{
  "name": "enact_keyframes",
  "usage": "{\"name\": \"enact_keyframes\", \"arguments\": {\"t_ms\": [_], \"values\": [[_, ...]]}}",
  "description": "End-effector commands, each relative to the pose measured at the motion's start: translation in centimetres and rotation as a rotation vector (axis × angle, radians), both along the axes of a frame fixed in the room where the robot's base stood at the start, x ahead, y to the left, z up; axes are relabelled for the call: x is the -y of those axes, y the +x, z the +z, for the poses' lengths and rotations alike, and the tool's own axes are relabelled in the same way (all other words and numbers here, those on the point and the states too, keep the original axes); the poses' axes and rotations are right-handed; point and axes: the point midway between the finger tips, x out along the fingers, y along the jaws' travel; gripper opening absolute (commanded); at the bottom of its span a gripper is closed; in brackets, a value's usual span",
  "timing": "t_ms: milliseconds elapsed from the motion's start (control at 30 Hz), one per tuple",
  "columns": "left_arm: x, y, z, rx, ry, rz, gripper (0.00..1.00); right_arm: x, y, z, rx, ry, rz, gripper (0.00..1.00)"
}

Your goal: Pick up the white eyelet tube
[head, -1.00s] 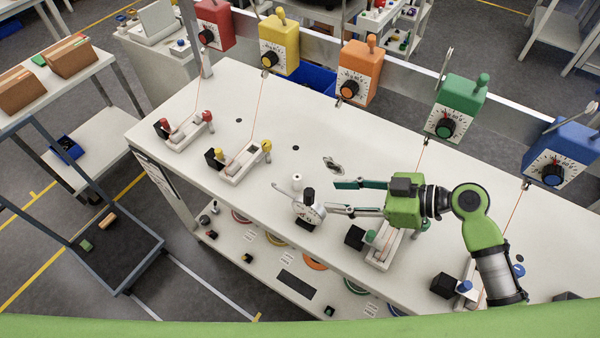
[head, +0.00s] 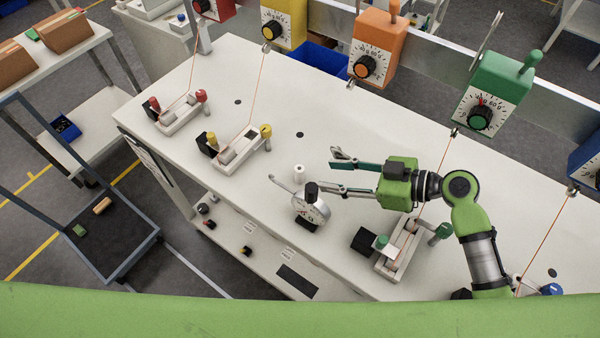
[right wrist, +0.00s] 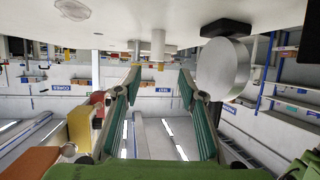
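The white eyelet tube (head: 299,172) is a small white cylinder standing upright on the workbench, just behind the round dial gauge (head: 311,208). In the right wrist view, which is upside down, a pale upright cylinder (right wrist: 158,44) that looks like this tube shows beyond and between the fingertips. My right gripper (head: 328,171) is open and empty, to the right of the tube, its fingers pointing left towards it. The fingers also show spread in the right wrist view (right wrist: 159,76). A gap shows between fingertips and tube. My left gripper is not in view.
The dial gauge also shows close to one finger in the right wrist view (right wrist: 223,68). A green-handled fixture (head: 396,250) stands below my right arm. Red (head: 180,117) and yellow (head: 240,150) fixtures stand to the left. Thin orange cords run up to hanging coloured boxes. The bench (head: 345,115) behind is mostly clear.

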Motion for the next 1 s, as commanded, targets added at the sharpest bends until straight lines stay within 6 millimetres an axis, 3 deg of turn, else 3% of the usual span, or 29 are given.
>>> {"name": "enact_keyframes", "arguments": {"t_ms": [200, 433, 700, 1000], "values": [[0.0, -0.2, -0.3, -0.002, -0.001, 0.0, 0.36, -3.3, 1.4, -1.5, 0.0, 0.002, -0.001, 0.37], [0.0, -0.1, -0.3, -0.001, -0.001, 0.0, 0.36, -4.7, 2.1, -1.9, 0.0, 0.001, 0.0, 0.37], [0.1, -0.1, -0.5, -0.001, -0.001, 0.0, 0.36, -7.9, 3.8, -3.3, 0.0, 0.001, -0.001, 0.37], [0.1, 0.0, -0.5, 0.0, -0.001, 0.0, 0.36, -8.5, 4.0, -3.5, 0.0, -0.001, -0.001, 0.37]]}}
